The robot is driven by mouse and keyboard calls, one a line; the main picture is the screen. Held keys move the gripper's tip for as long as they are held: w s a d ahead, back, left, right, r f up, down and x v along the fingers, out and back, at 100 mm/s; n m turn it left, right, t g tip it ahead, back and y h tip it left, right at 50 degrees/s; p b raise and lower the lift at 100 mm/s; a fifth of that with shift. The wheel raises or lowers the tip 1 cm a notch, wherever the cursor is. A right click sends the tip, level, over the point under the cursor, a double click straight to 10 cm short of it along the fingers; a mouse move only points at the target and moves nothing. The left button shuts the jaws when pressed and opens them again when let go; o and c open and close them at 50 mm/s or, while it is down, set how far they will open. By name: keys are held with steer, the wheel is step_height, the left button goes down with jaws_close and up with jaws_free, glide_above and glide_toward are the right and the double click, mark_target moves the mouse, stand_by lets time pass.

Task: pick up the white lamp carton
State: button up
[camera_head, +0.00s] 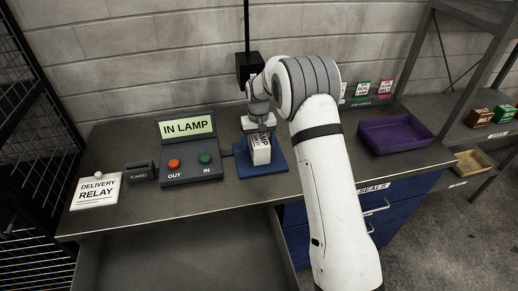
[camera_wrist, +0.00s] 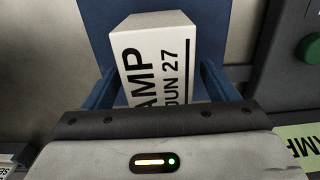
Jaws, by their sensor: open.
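The white lamp carton (camera_head: 259,150) stands upright on a blue pad (camera_head: 251,172) in the middle of the grey table. In the wrist view the carton (camera_wrist: 157,57) shows black print ending in "AMP" and "JUN 27". My gripper (camera_head: 260,130) is over the carton from above and hides its top in the head view. In the wrist view my gripper's blue fingers (camera_wrist: 159,88) are open, one on each side of the carton. A gap shows beside it on the right; contact on the left cannot be told.
A grey control box (camera_head: 190,150) reading "IN LAMP", with red and green buttons, stands close left of the pad. A "DELIVERY RELAY" plate (camera_head: 97,192) lies far left. A purple tray (camera_head: 395,135) sits to the right. A dark post (camera_head: 247,60) rises behind the pad.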

step_height(320, 180, down, 2)
steer(key=shift+f+b, duration=0.25)
steer(key=shift+b, duration=0.05)
steer(key=shift+d+r, duration=0.1)
steer(key=shift+c, duration=0.3)
steer(key=c, duration=1.2)
